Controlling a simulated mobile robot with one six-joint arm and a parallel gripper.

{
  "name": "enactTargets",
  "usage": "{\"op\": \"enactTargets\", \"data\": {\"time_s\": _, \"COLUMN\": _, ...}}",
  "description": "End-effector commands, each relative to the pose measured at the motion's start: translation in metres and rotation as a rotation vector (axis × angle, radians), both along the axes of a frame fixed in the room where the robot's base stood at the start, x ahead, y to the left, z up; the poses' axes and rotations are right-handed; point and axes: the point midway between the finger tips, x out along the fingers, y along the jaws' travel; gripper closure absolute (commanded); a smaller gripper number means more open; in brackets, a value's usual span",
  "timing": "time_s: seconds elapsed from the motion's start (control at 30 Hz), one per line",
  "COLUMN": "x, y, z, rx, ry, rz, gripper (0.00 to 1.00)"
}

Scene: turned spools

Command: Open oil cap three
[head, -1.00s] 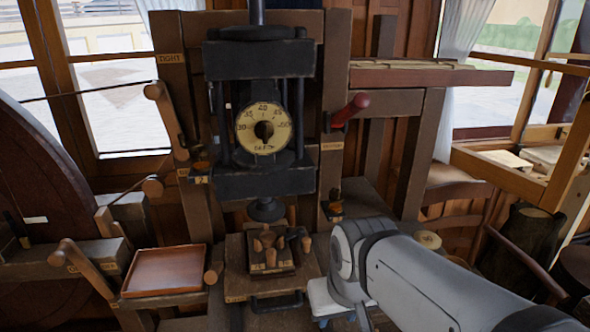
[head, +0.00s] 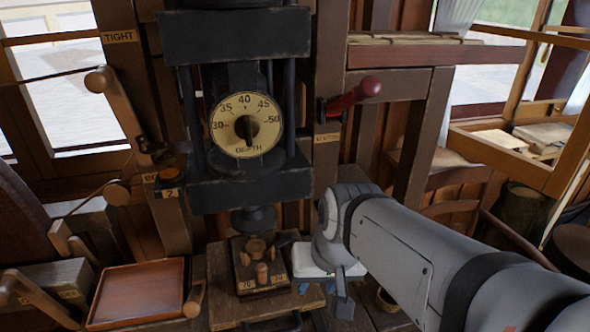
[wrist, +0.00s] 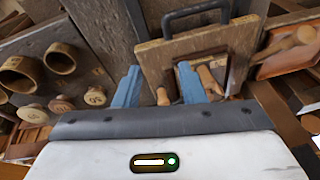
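No oil cap marked three can be made out. A small orange-topped cap (head: 172,176) sits on the left upright of the press, above a tag reading 2. The matching part of the right upright is hidden behind my arm in the head view. My gripper (wrist: 158,80) shows two blue fingers spread apart with nothing held between them. In the head view my gripper (head: 342,290) hangs low, right of the press's peg block and mostly hidden by my arm.
The press with its depth dial (head: 246,124) stands at centre-left. A red-handled lever (head: 355,95) sticks out right of it. A peg block (head: 260,265) is below the press, and a reddish tray (head: 135,293) lies left.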

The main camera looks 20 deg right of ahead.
Motion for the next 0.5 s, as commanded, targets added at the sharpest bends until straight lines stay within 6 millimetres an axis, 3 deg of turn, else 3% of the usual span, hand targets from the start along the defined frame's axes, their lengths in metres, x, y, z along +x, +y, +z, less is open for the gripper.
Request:
{"op": "enactTargets", "data": {"time_s": 0.03, "x": 0.003, "y": 0.002, "z": -0.015, "rx": 0.074, "ry": 0.012, "rz": -0.095, "gripper": 0.63}}
{"op": "enactTargets", "data": {"time_s": 0.13, "x": 0.015, "y": 0.014, "z": -0.031, "rx": 0.289, "ry": 0.041, "rz": -0.345, "gripper": 0.63}}
{"op": "enactTargets", "data": {"time_s": 0.3, "x": 0.056, "y": 0.023, "z": -0.039, "rx": 0.737, "ry": 0.095, "rz": -0.823, "gripper": 0.63}}
{"op": "enactTargets", "data": {"time_s": 0.37, "x": 0.073, "y": 0.019, "z": -0.036, "rx": 0.905, "ry": 0.114, "rz": -0.98, "gripper": 0.63}}
{"op": "enactTargets", "data": {"time_s": 0.5, "x": 0.115, "y": -0.01, "z": -0.024, "rx": 1.314, "ry": 0.153, "rz": -1.308, "gripper": 0.63}}
